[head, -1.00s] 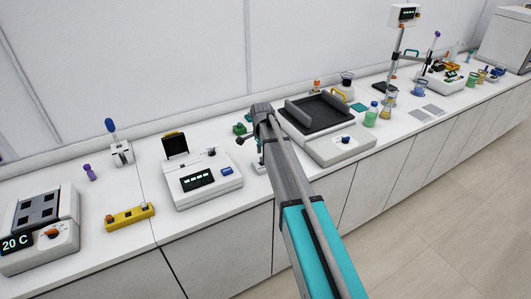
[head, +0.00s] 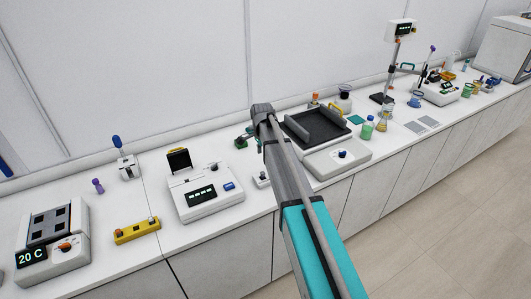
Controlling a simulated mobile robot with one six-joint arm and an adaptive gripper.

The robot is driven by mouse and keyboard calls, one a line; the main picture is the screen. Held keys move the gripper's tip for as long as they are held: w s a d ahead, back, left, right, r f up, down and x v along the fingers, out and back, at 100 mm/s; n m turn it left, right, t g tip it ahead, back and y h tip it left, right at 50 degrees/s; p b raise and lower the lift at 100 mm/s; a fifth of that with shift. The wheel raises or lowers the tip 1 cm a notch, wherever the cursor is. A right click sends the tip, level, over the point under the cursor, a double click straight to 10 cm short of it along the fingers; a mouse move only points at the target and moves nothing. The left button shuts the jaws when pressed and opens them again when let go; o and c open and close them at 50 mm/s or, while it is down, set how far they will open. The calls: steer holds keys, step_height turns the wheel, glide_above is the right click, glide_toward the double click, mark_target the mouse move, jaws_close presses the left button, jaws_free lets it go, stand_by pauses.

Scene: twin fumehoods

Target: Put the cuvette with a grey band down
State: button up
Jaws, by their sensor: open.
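My arm reaches up through the middle of the head view. My gripper (head: 241,143) shows only as a small dark part at the arm's far end, above the back of the bench; most of it is hidden behind the arm. It is open, and I cannot make out anything in it. A yellow rack (head: 137,231) lies on the bench at the left, with small brownish pieces at its ends. I cannot make out a cuvette with a grey band; it is too small or hidden.
A white instrument with a raised dark lid (head: 205,193) stands left of my arm. A heater block reading 20 C (head: 52,243) is at the far left. A large instrument with a black tray (head: 338,157) stands right of my arm, with glassware beyond. The floor (head: 460,225) is clear.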

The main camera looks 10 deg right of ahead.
steer(key=shift+r+p, duration=1)
steer(key=shift+r, duration=0.35)
steer(key=shift+s, duration=0.1)
steer(key=s+d+n, duration=0.1)
steer(key=s+n, duration=1.3)
steer(key=s, duration=1.5)
steer(key=shift+s+d, duration=0.15)
steer(key=shift+d, duration=0.05)
step_height(320, 180, down, 6)
steer(key=b, duration=0.5)
steer(key=shift+r+b, duration=0.2)
steer(key=shift+b, duration=0.1)
